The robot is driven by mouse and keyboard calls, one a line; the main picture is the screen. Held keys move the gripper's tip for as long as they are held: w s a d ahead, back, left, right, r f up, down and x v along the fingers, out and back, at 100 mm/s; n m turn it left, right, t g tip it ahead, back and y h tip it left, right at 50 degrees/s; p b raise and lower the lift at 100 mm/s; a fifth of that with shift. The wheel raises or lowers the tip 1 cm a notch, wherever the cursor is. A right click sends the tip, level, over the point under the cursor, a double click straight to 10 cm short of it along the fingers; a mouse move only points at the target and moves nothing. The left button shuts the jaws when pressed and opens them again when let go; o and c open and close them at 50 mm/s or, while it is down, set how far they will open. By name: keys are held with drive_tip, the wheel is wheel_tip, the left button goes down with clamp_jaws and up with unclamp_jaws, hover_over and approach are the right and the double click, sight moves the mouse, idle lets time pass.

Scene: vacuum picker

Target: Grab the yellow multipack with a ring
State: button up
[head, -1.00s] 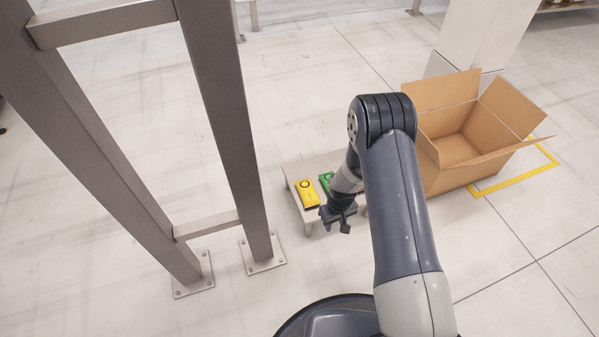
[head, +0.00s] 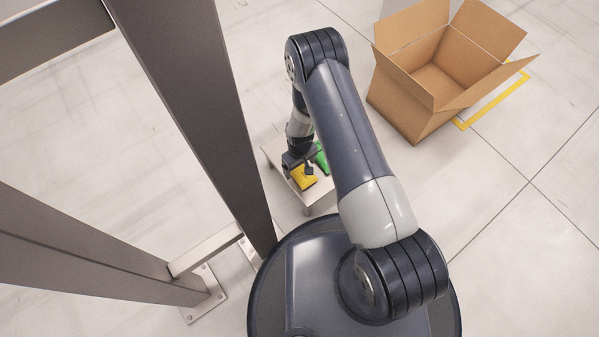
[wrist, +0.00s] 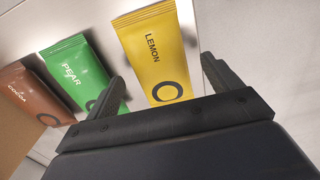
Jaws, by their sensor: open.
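The yellow multipack (wrist: 157,62), marked LEMON with a dark ring printed near its lower end, lies on a small light table (head: 317,195). In the head view the yellow multipack (head: 304,180) is partly hidden by my gripper (head: 298,163). In the wrist view my gripper (wrist: 168,85) is open, its fingers spread to either side of the yellow pack's lower end. Nothing is held. The left finger overlaps the green pack's edge in the picture. I cannot tell whether either finger touches a pack.
A green PEAR pack (wrist: 80,72) lies left of the yellow one, and a brown COCOA pack (wrist: 30,92) lies farther left. An open cardboard box (head: 405,105) stands on the floor at the right. A metal frame post (head: 195,100) rises close left of the table.

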drive_tip(key=shift+f, duration=0.65)
drive_tip(key=shift+c, duration=0.3)
drive_tip(key=c, duration=1.1)
drive_tip(key=shift+r, duration=0.1)
